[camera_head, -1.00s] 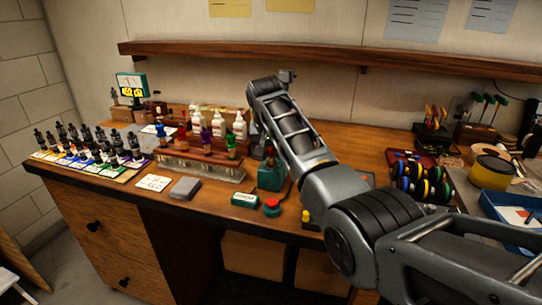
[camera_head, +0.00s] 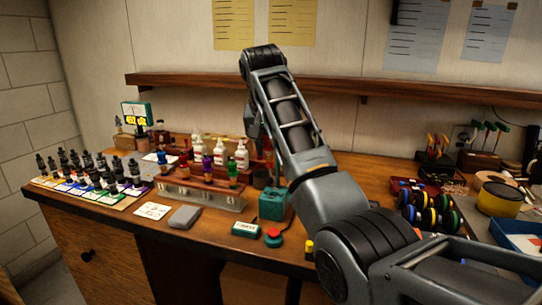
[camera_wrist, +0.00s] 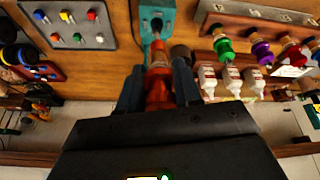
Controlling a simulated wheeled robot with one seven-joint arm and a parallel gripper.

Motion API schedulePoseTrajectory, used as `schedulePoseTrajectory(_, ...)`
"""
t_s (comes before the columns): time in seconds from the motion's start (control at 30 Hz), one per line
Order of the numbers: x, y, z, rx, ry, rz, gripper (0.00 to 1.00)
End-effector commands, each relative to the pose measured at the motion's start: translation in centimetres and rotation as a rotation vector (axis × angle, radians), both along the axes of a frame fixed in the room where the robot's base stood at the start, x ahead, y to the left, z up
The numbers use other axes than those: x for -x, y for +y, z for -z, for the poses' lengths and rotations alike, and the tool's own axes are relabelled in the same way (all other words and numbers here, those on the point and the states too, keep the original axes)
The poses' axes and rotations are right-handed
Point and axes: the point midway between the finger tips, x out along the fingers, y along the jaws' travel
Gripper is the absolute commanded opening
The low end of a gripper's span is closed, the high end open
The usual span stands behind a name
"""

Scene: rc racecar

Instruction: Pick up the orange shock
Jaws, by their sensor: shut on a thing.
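The orange shock (camera_wrist: 158,92) is between the two fingers of my gripper (camera_wrist: 158,88) in the wrist view, and the gripper is shut on it. Its pale narrower end points toward the teal stand (camera_wrist: 157,22). I cannot tell whether that end touches the stand or hangs clear above it. In the head view the teal stand (camera_head: 273,204) is on the bench behind a small label box, and my arm reaches over it. My arm largely hides the gripper and shock there.
A rack with green (camera_wrist: 223,46), purple and red shocks stands beside the teal stand, with white bottles (camera_wrist: 229,80) near it. A grey panel with coloured knobs (camera_wrist: 66,20) is on the other side. Several dark shocks (camera_head: 90,170) stand at the bench's left. A shelf (camera_head: 340,88) runs along the wall.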

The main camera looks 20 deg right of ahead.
Motion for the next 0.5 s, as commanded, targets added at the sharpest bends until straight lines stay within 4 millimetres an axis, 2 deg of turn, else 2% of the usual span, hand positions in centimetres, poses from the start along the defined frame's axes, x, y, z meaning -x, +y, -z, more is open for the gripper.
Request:
schedulePoseTrajectory(0.17,2.8,1.5,0.1,0.0,-0.006,-0.001,0.03)
schedulePoseTrajectory(0.23,4.0,2.3,-0.7,-0.001,-0.002,-0.003,0.03)
schedulePoseTrajectory(0.33,5.7,3.0,-0.7,-0.002,-0.002,-0.002,0.03)
schedulePoseTrajectory(0.5,7.7,4.1,-0.7,-0.001,-0.001,-0.002,0.03)
